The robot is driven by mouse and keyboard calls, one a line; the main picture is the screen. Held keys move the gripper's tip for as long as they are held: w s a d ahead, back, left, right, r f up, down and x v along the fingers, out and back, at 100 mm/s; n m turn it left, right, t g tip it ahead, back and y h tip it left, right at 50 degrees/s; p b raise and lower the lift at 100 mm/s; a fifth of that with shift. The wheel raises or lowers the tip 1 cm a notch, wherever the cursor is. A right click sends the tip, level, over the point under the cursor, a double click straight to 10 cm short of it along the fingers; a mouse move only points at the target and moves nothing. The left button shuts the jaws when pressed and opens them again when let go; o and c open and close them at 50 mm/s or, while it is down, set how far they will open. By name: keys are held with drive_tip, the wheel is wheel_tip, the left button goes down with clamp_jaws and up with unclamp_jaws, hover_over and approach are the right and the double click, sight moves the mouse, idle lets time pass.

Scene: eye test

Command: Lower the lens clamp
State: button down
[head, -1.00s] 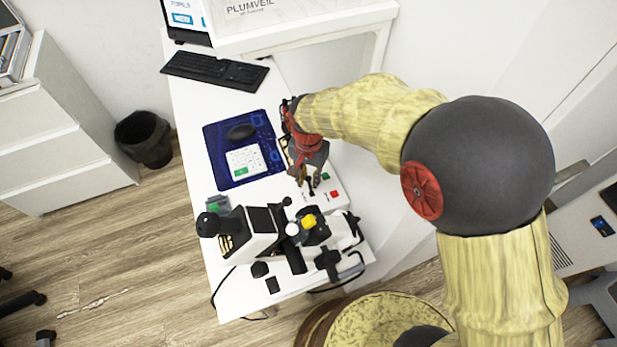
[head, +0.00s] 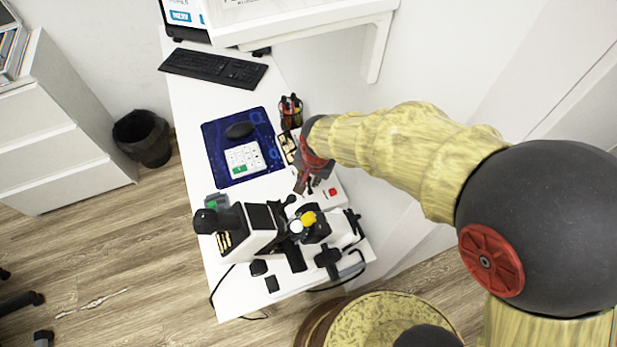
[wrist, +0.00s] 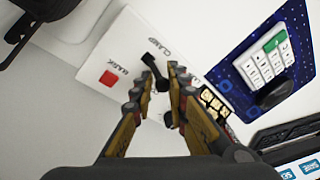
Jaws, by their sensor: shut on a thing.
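A white control box (wrist: 134,40) lies on the desk, with a red button (wrist: 108,78) by the word MARK and a short black lever (wrist: 154,68) by the word CLAMP. In the wrist view my gripper (wrist: 164,82) has its fingertips on either side of the lever and is shut on it. In the head view my gripper (head: 303,184) is low over the box, and the red button (head: 333,191) shows to its right. The lever's lower part is hidden by the fingers. A black and white eye-test instrument (head: 250,228) stands beside the box.
A blue mat (head: 214,158) with a mouse (head: 239,130) and a white keypad (head: 243,157) lies left of my gripper. A pen holder (head: 291,112) stands behind it. A keyboard (head: 213,68) is farther back. The wall is close on the right.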

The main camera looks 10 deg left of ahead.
drive_tip(key=shift+s+d+r+t+y+b, duration=0.2)
drive_tip(key=shift+s+t+y+b, duration=0.25)
drive_tip(key=shift+t+b, duration=0.3)
drive_tip(key=shift+w, duration=0.1)
drive_tip(key=c, duration=1.9)
unclamp_jaws()
drive_tip(key=shift+f, duration=0.1)
drive_tip(key=v, duration=1.2)
drive_tip(key=shift+o, duration=0.4)
